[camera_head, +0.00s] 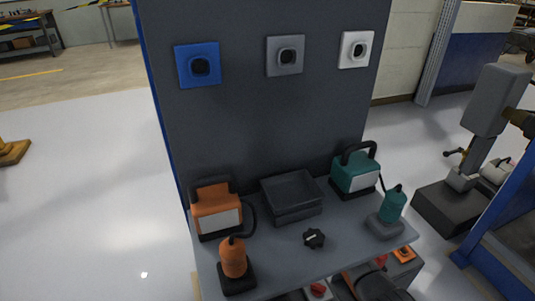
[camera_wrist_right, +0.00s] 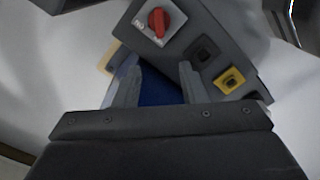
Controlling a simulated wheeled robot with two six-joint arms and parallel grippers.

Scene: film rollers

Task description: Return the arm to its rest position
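My right gripper (camera_wrist_right: 158,78) is open in the right wrist view, its two grey fingers apart with nothing held between them. Beyond the fingers is a grey control panel with a red rotary knob (camera_wrist_right: 158,22) on a white plate, a dark square button (camera_wrist_right: 204,52) and a yellow-framed button (camera_wrist_right: 230,80). A dark rounded shape at the bottom edge of the head view, partly over the panel, looks like part of my right arm; its fingers cannot be made out there. My left gripper is not in view.
The grey table (camera_head: 275,262) holds an orange device (camera_head: 217,210), a teal device (camera_head: 355,172), a dark tray (camera_head: 291,197), a black knob (camera_head: 314,238), an orange tool (camera_head: 233,260) and a teal tool (camera_head: 392,205). A red knob (camera_head: 318,289) and an orange button (camera_head: 404,254) sit below its front edge.

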